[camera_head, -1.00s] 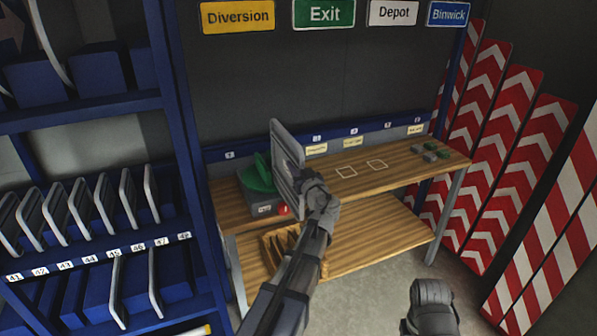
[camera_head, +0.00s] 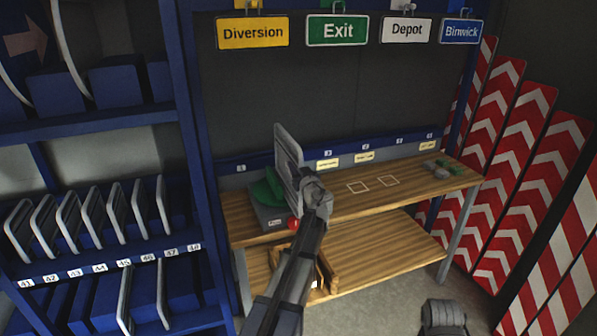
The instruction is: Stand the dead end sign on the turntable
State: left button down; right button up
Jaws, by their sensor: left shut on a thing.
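My left gripper (camera_head: 316,192) is shut on a grey-backed sign plate (camera_head: 288,160), held upright and nearly edge-on above the left part of the workbench. Its face is turned away, so I cannot read it. The turntable (camera_head: 270,216) is a grey box with a green top and a red button on its front, at the bench's left end. The held sign partly covers it, and I cannot tell whether they touch. At the bottom right a dark part of my right arm shows; its gripper fingers are not visible.
The wooden workbench (camera_head: 420,188) has two white outlined squares and small green and grey pieces at its right. A blue rack (camera_head: 100,257) of numbered slots with signs stands left. Chevron boards (camera_head: 500,170) lean at the right. Hanging signs, including Exit (camera_head: 338,31), are above.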

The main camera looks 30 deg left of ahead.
aim_at(285, 152)
pick_arm(q)
jog(key=shift+x, duration=5.65)
jog(key=shift+s+f+b, duration=0.1)
jog(key=shift+f+b, duration=0.4)
jog(key=shift+b, duration=0.1)
jog(key=c, duration=0.7)
grip_release()
jog(key=shift+s+d, duration=0.1)
jog(key=shift+v, duration=3.75)
